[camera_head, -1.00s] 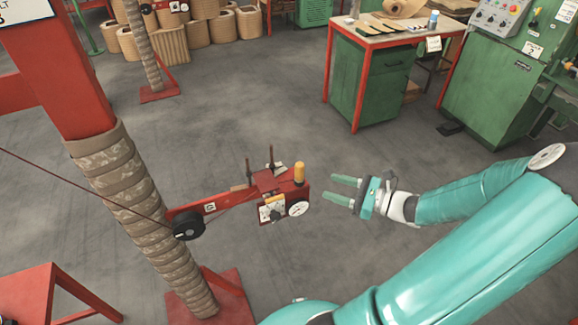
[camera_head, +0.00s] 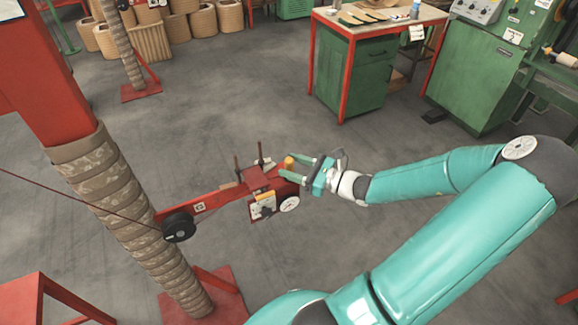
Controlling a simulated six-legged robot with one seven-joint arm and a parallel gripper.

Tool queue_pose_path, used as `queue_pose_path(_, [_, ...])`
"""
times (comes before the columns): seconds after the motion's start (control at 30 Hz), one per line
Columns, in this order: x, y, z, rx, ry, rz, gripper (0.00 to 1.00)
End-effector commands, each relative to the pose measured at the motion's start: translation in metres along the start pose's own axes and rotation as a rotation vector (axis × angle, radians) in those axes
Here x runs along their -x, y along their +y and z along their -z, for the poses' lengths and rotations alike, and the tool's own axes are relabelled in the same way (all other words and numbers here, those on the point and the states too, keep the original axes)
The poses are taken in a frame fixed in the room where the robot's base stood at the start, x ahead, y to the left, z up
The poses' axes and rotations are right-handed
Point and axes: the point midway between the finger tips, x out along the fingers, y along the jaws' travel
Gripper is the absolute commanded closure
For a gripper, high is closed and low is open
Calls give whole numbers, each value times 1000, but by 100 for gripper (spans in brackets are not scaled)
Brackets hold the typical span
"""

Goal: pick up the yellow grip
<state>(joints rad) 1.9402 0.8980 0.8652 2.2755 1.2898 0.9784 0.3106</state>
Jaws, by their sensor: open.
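The yellow grip (camera_head: 289,162) is a short upright cylinder on top of the red device at the end of the red arm (camera_head: 205,203). My gripper (camera_head: 291,168) is open, coming from the right. Its two green fingers point left, one on the far side and one on the near side of the grip. The grip's lower part is partly hidden by the near finger. I cannot tell whether either finger touches it.
The red arm carries a round dial (camera_head: 289,204), a yellow-topped panel (camera_head: 263,206) and a black pulley (camera_head: 179,226). A wrapped column (camera_head: 140,230) stands at left. A green workbench (camera_head: 350,73) stands behind, with open floor between.

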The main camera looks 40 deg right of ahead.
Motion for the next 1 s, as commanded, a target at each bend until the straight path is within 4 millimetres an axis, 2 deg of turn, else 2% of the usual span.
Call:
queue_pose_path(0.1, [-21,0,1,-1,-2,-2,51])
queue_pose_path(0.2, [-32,0,1,-1,-1,-1,51])
queue_pose_path(0.47, [-34,0,1,1,0,0,51])
queue_pose_path(0.7, [-34,0,1,0,0,0,98])
queue_pose_path(1.0, [-34,0,0,0,0,0,100])
